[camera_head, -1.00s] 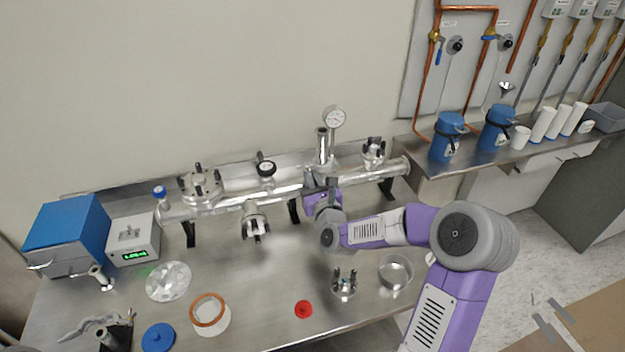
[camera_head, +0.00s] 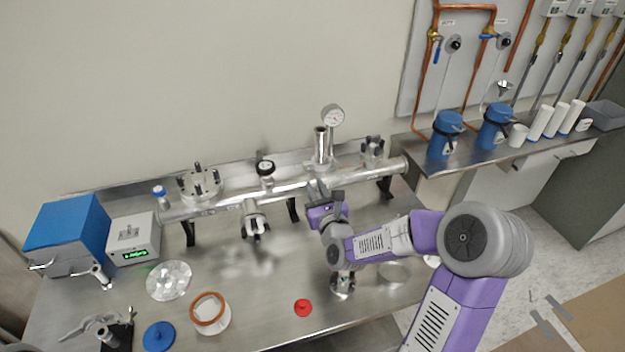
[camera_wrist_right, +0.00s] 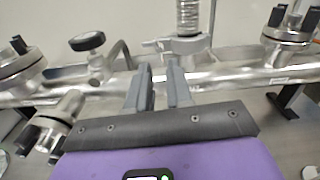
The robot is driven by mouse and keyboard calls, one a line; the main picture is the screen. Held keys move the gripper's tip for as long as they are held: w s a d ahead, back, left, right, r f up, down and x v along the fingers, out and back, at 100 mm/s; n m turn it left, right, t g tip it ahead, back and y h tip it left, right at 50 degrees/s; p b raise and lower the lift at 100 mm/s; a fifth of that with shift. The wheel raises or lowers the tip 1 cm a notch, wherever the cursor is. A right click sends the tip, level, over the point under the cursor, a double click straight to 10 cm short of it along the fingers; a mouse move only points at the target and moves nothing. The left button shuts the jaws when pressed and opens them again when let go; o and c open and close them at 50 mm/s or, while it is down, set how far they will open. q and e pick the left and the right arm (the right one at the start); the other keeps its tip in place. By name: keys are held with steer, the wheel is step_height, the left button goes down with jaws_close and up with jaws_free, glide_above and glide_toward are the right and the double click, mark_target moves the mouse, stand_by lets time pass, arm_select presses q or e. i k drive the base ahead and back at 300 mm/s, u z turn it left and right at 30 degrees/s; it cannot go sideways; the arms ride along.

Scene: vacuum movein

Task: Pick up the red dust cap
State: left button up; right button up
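The red dust cap (camera_head: 303,308) lies on the steel bench near its front edge, in the head view. My right gripper (camera_head: 324,190) is over the bench by the long steel pipe, well behind the cap and apart from it. In the right wrist view its two grey fingers (camera_wrist_right: 159,75) stand apart with nothing between them, pointing at the pipe. The cap does not show in the wrist view. My left gripper is in neither view.
A blue cap (camera_head: 159,337), a white ring with a copper-coloured rim (camera_head: 210,313) and a clear disc (camera_head: 169,280) lie left of the red cap. A flanged fitting (camera_head: 343,287), partly hidden by my right arm, stands right of it. The steel pipe (camera_head: 285,192) runs along the back.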

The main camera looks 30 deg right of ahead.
mark_target(302, 307)
steer(key=k, duration=1)
